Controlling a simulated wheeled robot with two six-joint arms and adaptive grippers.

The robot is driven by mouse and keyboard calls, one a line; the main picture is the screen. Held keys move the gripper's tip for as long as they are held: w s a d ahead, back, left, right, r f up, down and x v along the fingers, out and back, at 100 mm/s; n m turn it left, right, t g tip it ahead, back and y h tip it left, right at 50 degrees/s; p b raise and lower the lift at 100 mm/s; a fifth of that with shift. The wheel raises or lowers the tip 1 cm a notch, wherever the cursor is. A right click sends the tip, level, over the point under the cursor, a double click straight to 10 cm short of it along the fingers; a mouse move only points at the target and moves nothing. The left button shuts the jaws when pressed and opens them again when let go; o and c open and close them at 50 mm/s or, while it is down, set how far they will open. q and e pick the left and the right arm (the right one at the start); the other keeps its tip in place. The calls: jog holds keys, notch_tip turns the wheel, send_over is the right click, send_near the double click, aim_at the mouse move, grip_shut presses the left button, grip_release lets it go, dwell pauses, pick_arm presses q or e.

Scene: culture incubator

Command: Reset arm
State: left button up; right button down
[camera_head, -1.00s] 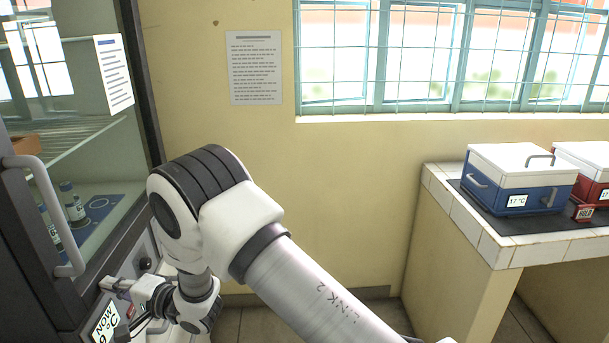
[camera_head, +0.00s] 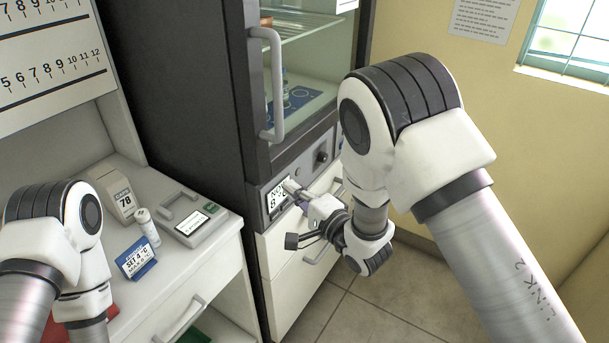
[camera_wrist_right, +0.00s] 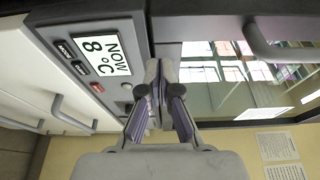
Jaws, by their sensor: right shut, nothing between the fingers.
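My right gripper (camera_head: 291,187) is shut and empty in front of the incubator's control panel, close to its display (camera_head: 279,196). In the right wrist view the fingers (camera_wrist_right: 163,68) meet beside the panel; contact cannot be told. The display there (camera_wrist_right: 100,55) reads NOW 8 °C. Dark buttons (camera_wrist_right: 80,68) sit beside it. The incubator (camera_head: 205,95) is a dark cabinet with a glass door and a grey handle (camera_head: 272,80). My left arm shows at the left edge, but its gripper is out of view.
A white bench (camera_head: 105,240) at left carries a blue SET 4 °C card (camera_head: 137,257), a white bottle (camera_head: 148,228), a device reading 78 (camera_head: 122,203) and a flat instrument (camera_head: 195,225). White drawers (camera_head: 300,265) lie below the panel. Floor (camera_head: 370,310) at right is clear.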

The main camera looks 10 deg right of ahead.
jog(key=s+d+f+g+h, duration=0.2)
jog(key=s+d+f, duration=0.35)
jog(key=f, duration=0.35)
jog(key=s+d+f+m+g+h, duration=0.1)
jog(key=s+d+f+g+h, duration=0.25)
jog(key=s+f, duration=0.4)
jog(key=s+d+f+g+h, duration=0.2)
jog(key=s+d+f, duration=0.3)
jog(key=f, duration=0.4)
pick_arm(q)
jog(key=shift+s+d, duration=0.15)
jog(key=shift+d, duration=0.05)
pick_arm(e)
jog(key=s+d+f+n+g, duration=0.1)
jog(key=s+n+g, duration=0.1)
jog(key=s+n, duration=0.2)
jog(key=s+d+f+n+g+h, duration=0.1)
jog(key=s+d+f+n+g, duration=0.1)
jog(key=s, duration=0.6)
jog(key=s+d+f+n+g, duration=0.1)
jog(key=s+f+n+g, duration=0.1)
jog(key=s+n+g, duration=0.2)
jog(key=s+n, duration=0.2)
jog(key=s, duration=0.1)
jog(key=shift+d+n, duration=0.15)
jog(key=shift+n, duration=0.15)
